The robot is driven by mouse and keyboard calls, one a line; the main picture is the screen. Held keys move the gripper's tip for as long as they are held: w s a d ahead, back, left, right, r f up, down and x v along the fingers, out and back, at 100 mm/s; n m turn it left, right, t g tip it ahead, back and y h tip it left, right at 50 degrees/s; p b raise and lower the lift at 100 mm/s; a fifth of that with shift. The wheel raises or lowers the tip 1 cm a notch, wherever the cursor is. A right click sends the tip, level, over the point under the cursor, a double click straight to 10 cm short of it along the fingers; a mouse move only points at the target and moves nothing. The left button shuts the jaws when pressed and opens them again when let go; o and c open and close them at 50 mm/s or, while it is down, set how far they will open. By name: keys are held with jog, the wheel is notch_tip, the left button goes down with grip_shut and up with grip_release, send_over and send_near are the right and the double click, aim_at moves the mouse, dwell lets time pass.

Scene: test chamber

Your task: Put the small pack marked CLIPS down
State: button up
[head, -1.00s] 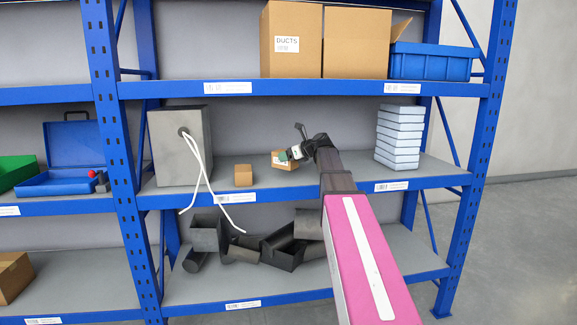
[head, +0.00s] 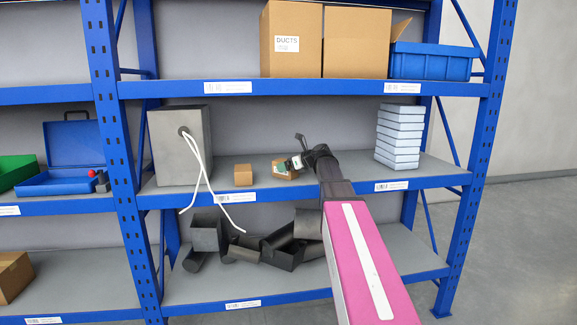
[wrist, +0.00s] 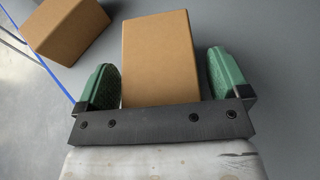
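The small pack marked CLIPS is a brown carton (head: 289,175) on or just over the middle shelf, partly hidden by my gripper (head: 292,164). Its marking is too small and covered to read now. In the wrist view the plain brown pack (wrist: 158,58) sits between the two green fingers of my gripper (wrist: 164,82). Grey shelf shows between the pack and the right finger. The left finger is very close to the pack, and I cannot tell if it touches. The gripper looks open around the pack. The pack's underside is hidden.
Another small brown carton (head: 243,175) stands to the left; it also shows in the wrist view (wrist: 66,25). A grey box (head: 168,150) with a white cord is farther left. A stack of pale boxes (head: 398,140) stands right. The upper shelf beam (head: 300,88) runs above.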

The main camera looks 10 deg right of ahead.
jog(key=shift+r, duration=0.1)
jog(key=v, duration=1.2)
